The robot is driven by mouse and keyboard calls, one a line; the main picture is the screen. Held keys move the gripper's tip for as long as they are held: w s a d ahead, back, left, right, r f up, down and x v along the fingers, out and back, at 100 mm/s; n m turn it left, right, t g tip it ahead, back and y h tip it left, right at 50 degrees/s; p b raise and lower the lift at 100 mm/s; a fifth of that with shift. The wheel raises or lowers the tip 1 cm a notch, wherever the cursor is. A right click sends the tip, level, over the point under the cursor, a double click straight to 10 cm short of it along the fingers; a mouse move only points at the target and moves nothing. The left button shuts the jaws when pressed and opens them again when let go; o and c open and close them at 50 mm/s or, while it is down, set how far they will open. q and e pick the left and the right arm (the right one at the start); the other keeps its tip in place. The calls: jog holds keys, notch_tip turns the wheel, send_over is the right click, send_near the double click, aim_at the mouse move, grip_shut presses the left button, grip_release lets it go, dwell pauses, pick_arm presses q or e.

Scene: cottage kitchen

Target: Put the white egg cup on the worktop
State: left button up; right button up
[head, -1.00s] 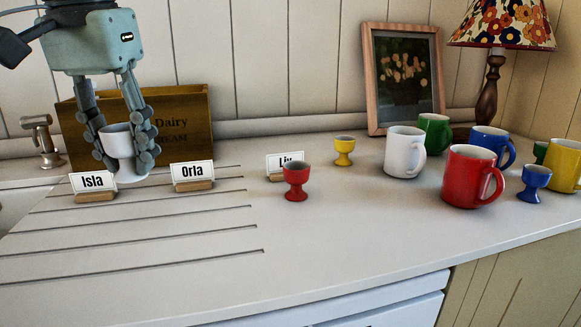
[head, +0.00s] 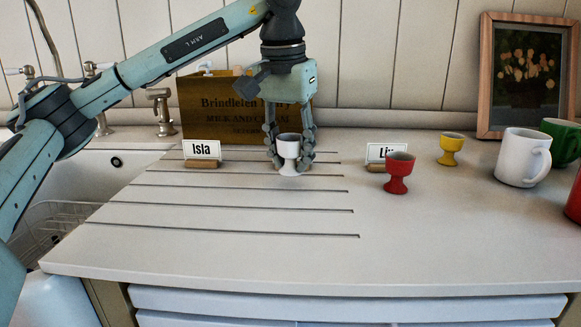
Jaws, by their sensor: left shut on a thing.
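The white egg cup (head: 288,149) is upright between the fingers of my left gripper (head: 290,163), which is shut on it. Its foot is at or just above the grooved part of the worktop (head: 250,210); I cannot tell whether it touches. The cup and fingers are between the Isla card (head: 202,149) and the Liv card (head: 377,151). The Orla card is hidden, apparently behind the gripper and cup. My right gripper is not in view.
A red egg cup (head: 398,174) stands by the Liv card, with a yellow egg cup (head: 450,148) behind. A white mug (head: 522,158) and a green mug (head: 562,141) are at right. A wooden crate (head: 225,109) is behind my gripper. The front worktop is clear.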

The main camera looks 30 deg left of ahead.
pick_arm(q)
notch_tip(320, 180, down, 2)
jog(key=shift+f, duration=0.2)
jog(key=shift+f, duration=0.15)
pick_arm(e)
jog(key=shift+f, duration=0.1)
pick_arm(q)
jog(key=o, duration=1.2)
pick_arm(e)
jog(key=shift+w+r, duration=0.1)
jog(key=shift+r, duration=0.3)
